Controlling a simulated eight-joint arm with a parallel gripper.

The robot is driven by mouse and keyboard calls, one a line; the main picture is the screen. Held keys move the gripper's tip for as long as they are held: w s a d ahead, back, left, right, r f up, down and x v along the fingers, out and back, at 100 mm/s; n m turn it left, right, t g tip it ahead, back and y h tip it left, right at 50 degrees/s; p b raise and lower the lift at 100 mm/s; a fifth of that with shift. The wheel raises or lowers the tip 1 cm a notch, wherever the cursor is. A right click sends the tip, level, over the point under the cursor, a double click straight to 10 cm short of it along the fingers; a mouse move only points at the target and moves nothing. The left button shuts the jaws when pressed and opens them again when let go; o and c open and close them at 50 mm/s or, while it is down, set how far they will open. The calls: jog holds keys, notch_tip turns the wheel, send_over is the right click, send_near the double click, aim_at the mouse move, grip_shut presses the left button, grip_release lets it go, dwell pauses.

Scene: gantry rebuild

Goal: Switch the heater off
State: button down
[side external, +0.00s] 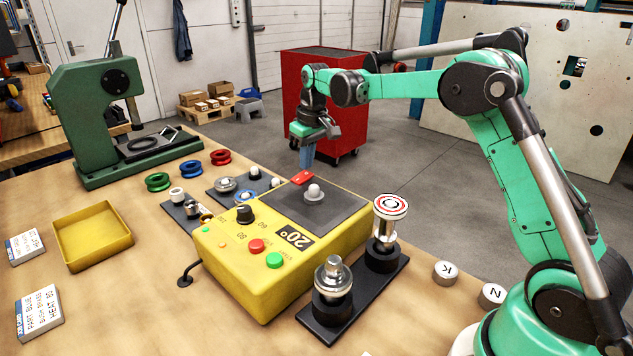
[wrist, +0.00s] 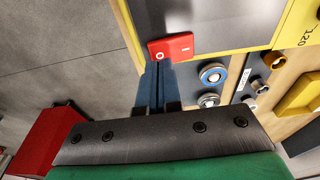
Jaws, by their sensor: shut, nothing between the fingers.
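The heater (side external: 232,262) is a yellow box with a dark top plate (side external: 283,207), a knob, a red and a green button, and a display reading 20°. A red rocker switch (side external: 302,178) sits at its far edge; in the wrist view the switch (wrist: 178,46) shows an O at its left end and a line mark at its right. My gripper (side external: 306,166) is shut and empty, pointing down at the switch. In the wrist view its fingertips (wrist: 158,66) are right by the O end; I cannot tell whether they touch.
A grey metal piece (side external: 314,193) stands on the dark plate. A black stand with two posts (side external: 332,280) is at the near right, and small fittings (side external: 225,184) lie to the left. A green press (side external: 100,125) and yellow tray (side external: 93,237) stand farther left.

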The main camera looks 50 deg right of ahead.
aim_at(307, 174)
jog(key=shift+f, duration=0.7)
jog(key=shift+r, duration=3.55)
jog(key=shift+s+a+r, duration=0.1)
jog(key=shift+a+r, duration=0.05)
jog(key=s+a+r+t, duration=0.2)
jog(key=s+a+r, duration=0.1)
jog(key=s+a, duration=0.4)
jog(key=s+a+f+t, duration=0.3)
jog(key=s+f, duration=0.3)
jog(key=s, duration=0.5)
jog(key=shift+s+a, duration=0.25)
